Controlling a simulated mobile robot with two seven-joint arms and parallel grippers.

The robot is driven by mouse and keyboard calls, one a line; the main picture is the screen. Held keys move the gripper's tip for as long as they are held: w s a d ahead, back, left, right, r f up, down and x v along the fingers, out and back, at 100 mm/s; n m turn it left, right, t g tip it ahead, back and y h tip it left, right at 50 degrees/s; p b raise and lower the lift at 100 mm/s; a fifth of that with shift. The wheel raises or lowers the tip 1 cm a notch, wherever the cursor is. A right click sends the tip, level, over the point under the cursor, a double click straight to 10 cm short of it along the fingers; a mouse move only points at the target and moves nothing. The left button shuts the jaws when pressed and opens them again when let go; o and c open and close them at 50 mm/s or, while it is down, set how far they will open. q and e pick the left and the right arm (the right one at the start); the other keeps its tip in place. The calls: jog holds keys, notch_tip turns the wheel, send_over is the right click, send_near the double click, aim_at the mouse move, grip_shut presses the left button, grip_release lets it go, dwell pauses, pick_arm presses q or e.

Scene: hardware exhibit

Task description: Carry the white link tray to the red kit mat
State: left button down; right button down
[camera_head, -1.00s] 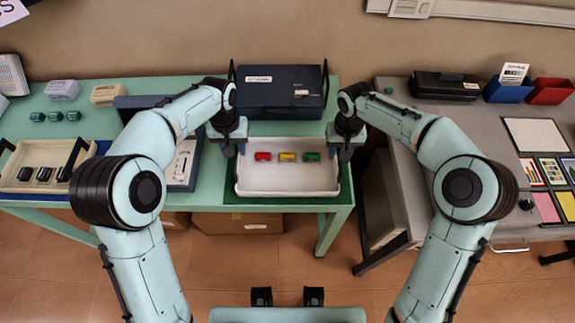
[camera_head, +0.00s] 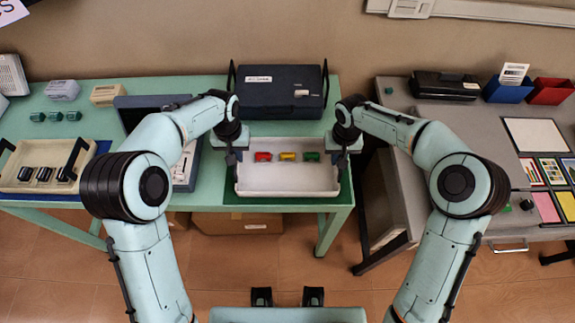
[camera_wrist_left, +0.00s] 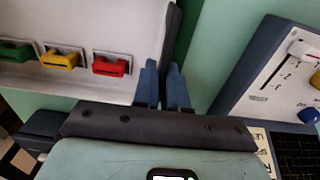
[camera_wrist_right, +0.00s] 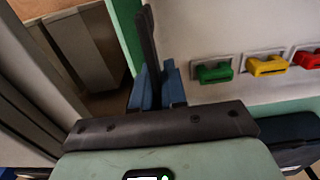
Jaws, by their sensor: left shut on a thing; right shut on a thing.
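The white link tray (camera_head: 287,182) stands on a dark green mat (camera_head: 262,199) at the right end of the green table. A red link (camera_head: 263,157), a yellow link (camera_head: 287,156) and a green link (camera_head: 311,156) sit in a row along its back. My left gripper (camera_head: 236,157) is shut on the tray's dark left handle (camera_wrist_left: 184,42). My right gripper (camera_head: 341,160) is shut on its dark right handle (camera_wrist_right: 150,42). The tray looks level; I cannot tell any gap beneath it. I see no red kit mat.
A dark blue case (camera_head: 281,95) stands close behind the white tray. A beige tray (camera_head: 22,182) with dark handles is at the far left. A grey table (camera_head: 450,130) stands to the right across a gap, holding papers, a black case (camera_head: 444,86) and bins.

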pick_arm(q)
jog(key=shift+r, duration=0.15)
pick_arm(e)
jog(key=shift+r, duration=0.15)
